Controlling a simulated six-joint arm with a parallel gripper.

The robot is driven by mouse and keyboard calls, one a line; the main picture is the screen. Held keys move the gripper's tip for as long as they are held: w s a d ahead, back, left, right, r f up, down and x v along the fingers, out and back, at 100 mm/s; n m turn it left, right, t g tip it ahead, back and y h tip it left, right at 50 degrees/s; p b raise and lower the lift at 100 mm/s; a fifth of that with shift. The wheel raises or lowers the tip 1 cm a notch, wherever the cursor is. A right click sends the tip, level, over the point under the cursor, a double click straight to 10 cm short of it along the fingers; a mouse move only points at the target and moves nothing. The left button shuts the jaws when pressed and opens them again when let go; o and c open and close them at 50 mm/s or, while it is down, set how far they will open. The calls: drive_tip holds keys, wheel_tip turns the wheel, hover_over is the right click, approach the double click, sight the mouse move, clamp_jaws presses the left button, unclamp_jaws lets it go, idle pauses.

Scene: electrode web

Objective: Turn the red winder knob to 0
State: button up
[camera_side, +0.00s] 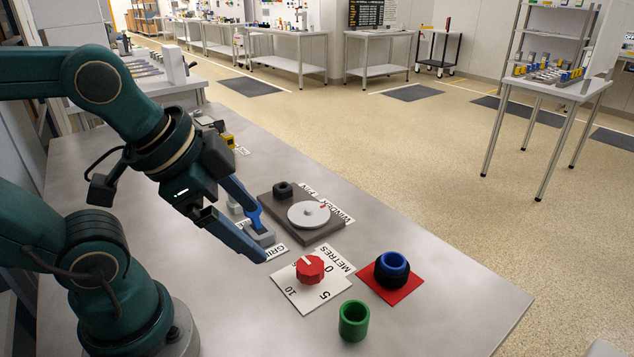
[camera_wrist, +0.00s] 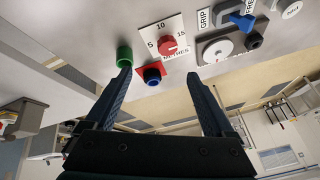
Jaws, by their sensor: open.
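The red winder knob (camera_side: 310,268) stands on a white dial card (camera_side: 300,298) lettered METRES, with 0, 5 and 10 readable. The knob's pale mark lies towards the upper left in the side view; its exact reading is unclear. The 0 is printed at the knob's right. The knob also shows in the wrist view (camera_wrist: 168,45), beyond the fingertips, with 5, 10 and 15 around it. My gripper (camera_side: 259,234) is open and empty, up and left of the knob and apart from it. Its two spread fingers show in the wrist view (camera_wrist: 158,73).
Right of the dial, a blue and black ring stack (camera_side: 391,268) sits on a red square (camera_side: 405,291). A green ring (camera_side: 353,322) stands in front. Behind the dial are a blue lever (camera_side: 256,218) and a dark plate (camera_side: 282,229) with a pale disc. The table's right front is clear.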

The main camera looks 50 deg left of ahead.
drive_tip(key=w+m, duration=0.3)
drive_tip(key=m, duration=0.5)
drive_tip(key=m+g, duration=0.4)
drive_tip(key=m, duration=1)
hover_over(310, 267)
wheel_tip(310, 267, down, 5)
wheel_tip(310, 267, down, 4)
drive_tip(key=shift+w+r+g, duration=0.1)
drive_tip(key=shift+w+g, duration=0.05)
drive_tip(key=shift+g, duration=0.65)
drive_tip(key=shift+f, duration=2.85)
